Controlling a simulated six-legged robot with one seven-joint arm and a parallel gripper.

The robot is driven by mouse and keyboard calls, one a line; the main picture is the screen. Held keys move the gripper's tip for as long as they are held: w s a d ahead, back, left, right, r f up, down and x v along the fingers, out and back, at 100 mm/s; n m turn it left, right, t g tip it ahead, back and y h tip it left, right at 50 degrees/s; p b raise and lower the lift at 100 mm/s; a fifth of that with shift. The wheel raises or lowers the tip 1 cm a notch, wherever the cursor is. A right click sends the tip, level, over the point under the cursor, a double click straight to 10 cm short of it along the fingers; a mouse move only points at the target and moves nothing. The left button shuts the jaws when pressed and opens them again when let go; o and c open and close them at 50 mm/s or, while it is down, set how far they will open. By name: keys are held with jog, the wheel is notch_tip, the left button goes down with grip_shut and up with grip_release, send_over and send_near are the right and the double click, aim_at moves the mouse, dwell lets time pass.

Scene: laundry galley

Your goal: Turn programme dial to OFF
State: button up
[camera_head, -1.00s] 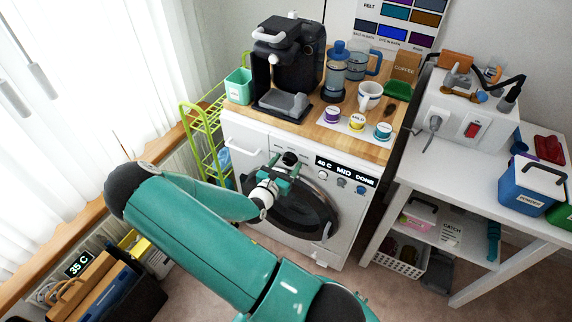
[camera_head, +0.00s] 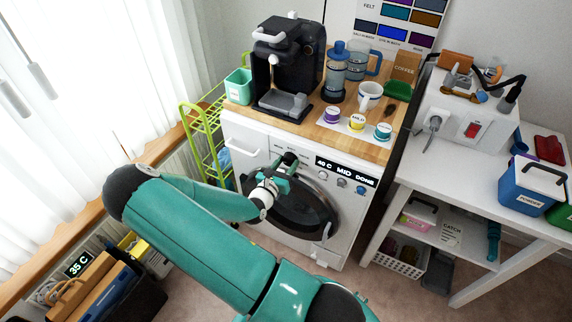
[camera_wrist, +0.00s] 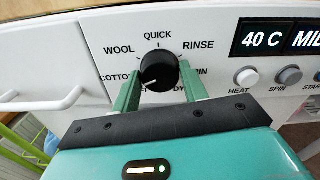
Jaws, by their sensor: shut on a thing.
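The black programme dial (camera_wrist: 160,70) is on the white washing machine (camera_head: 236,130). Its white mark points to the lower left, below the COTTON label. WOOL, QUICK and RINSE read clearly around it; SPIN and the lower labels are partly covered by my fingers, and I cannot read OFF. My gripper (camera_wrist: 161,82) is shut on the dial, with one green finger on each side. In the head view my gripper (camera_head: 287,164) reaches the front panel above the round door, and the dial is mostly hidden there.
The display (camera_wrist: 278,38) reads 40 C and MID, with HEAT (camera_wrist: 246,76) and SPIN (camera_wrist: 289,75) buttons below. A drawer handle (camera_wrist: 45,100) sticks out left of the dial. A coffee machine (camera_head: 285,70) and mugs stand on the wooden top. A green rack (camera_head: 205,140) stands at the left.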

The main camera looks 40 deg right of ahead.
jog(key=n, duration=0.5)
jog(key=shift+f+n, duration=0.1)
jog(key=shift+n, duration=0.3)
jog(key=shift+a, duration=0.1)
jog(key=o, duration=1)
jog(key=v, duration=1.3)
jog(key=shift+s+a, duration=0.15)
jog(key=shift+a, duration=0.2)
